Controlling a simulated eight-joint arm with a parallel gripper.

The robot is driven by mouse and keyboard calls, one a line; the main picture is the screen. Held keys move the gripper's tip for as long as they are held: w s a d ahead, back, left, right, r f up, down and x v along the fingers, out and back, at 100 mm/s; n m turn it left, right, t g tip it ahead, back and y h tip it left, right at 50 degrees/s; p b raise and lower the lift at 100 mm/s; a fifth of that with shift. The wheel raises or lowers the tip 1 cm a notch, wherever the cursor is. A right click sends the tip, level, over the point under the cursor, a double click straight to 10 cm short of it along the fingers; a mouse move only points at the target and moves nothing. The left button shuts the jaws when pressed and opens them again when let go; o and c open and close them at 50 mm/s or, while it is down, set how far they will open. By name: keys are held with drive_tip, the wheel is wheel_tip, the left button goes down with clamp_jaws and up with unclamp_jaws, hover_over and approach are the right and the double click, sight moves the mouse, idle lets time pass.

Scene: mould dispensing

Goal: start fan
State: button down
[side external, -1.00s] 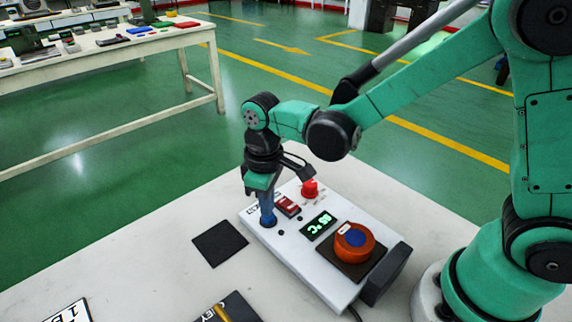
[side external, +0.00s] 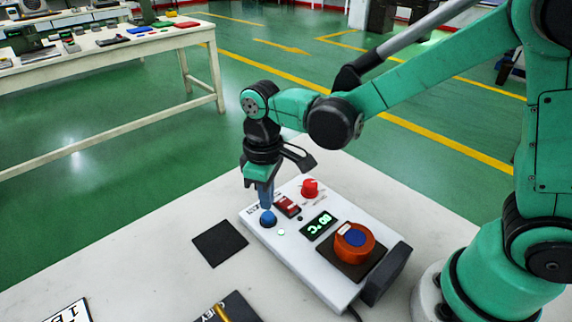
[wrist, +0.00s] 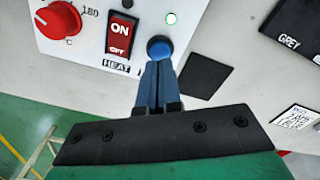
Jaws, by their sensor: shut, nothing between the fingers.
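A white control box (side external: 300,258) lies on the table with a blue round button (side external: 267,218) at its left end. The blue button also shows in the wrist view (wrist: 159,47), just beyond my fingertips. My gripper (side external: 266,206) points down above the button, its blue fingers shut with nothing between them. In the side view the tips are just above the button; any contact is hard to tell.
The box carries a red ON/OFF heat switch (wrist: 121,33), a red knob (side external: 310,188), a green-lit display (side external: 319,226) and an orange round mould (side external: 354,243). A black square pad (side external: 219,243) lies left of the box. A dark tray (side external: 226,308) lies in front.

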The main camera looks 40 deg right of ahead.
sight(272, 214)
wheel_tip(272, 214, up, 9)
idle(0.8)
drive_tip(key=shift+f, duration=0.1)
idle(0.4)
drive_tip(key=s+d+f+m+t, duration=0.1)
drive_tip(key=s+d+m+t, duration=0.4)
drive_tip(key=d, duration=0.4)
drive_tip(key=shift+s+d+m+t, duration=0.15)
drive_tip(key=shift+s+m+t, duration=0.25)
drive_tip(key=shift+t, duration=0.7)
